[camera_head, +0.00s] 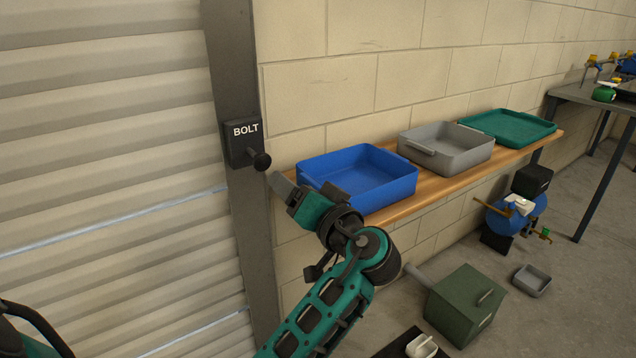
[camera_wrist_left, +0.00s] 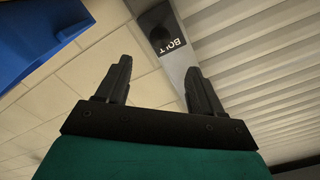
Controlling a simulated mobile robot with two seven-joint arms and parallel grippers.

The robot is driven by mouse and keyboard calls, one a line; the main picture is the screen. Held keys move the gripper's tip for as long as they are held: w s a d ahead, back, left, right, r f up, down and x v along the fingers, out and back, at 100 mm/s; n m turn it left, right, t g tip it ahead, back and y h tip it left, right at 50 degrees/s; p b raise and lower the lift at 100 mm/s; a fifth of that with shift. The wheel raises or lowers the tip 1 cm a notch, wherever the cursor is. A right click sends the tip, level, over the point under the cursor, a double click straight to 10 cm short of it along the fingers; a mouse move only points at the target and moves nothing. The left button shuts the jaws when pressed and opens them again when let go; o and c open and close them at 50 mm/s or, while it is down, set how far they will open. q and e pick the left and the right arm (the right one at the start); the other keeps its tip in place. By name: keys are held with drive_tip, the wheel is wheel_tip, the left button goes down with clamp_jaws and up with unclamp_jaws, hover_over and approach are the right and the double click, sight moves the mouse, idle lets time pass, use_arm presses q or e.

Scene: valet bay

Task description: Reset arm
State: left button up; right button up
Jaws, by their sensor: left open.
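My left gripper (camera_head: 283,187) is at the left end of the blue bin, a little below and to the right of the black bolt (camera_head: 258,159) on the dark door post. In the left wrist view the gripper's two fingers (camera_wrist_left: 160,76) stand apart with nothing between them. The dark bolt plate (camera_wrist_left: 163,36) shows beyond them, its lettering upside down. The gripper appears apart from the bolt. My right gripper is not in view.
A wooden shelf (camera_head: 398,210) on the block wall holds a blue bin (camera_head: 390,187), a grey bin (camera_head: 462,156) and a green tray (camera_head: 535,131). The ribbed shutter (camera_head: 110,150) is at left. A green box (camera_head: 462,310) and a small grey tray (camera_head: 532,283) are on the floor.

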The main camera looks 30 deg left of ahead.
use_arm(q)
drive_tip(key=s+d+f+m+t+h+p, duration=0.1)
drive_tip(key=d+f+m+t+h, duration=0.25)
drive_tip(key=f, duration=0.55)
drive_tip(key=d+f+m+h+p, duration=0.1)
drive_tip(key=d+f+m+h, duration=0.1)
drive_tip(key=f+m+h, duration=0.35)
drive_tip(key=s+d+f+h+p, duration=0.1)
drive_tip(key=s+d+f+h, duration=0.3)
drive_tip(key=s+f, duration=0.2)
drive_tip(key=s+d+f+n+h+p, duration=0.1)
drive_tip(key=s+d+f+h, duration=0.3)
drive_tip(key=s, duration=0.5)
wheel_tip(320, 180, down, 2)
drive_tip(key=shift+s+d+f+h, duration=0.2)
drive_tip(key=shift+s+d+h, duration=0.1)
drive_tip(key=shift+h, duration=0.4)
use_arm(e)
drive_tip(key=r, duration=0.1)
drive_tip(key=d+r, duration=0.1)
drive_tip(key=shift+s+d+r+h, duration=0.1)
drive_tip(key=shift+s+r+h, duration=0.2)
use_arm(q)
drive_tip(key=shift+c, duration=0.4)
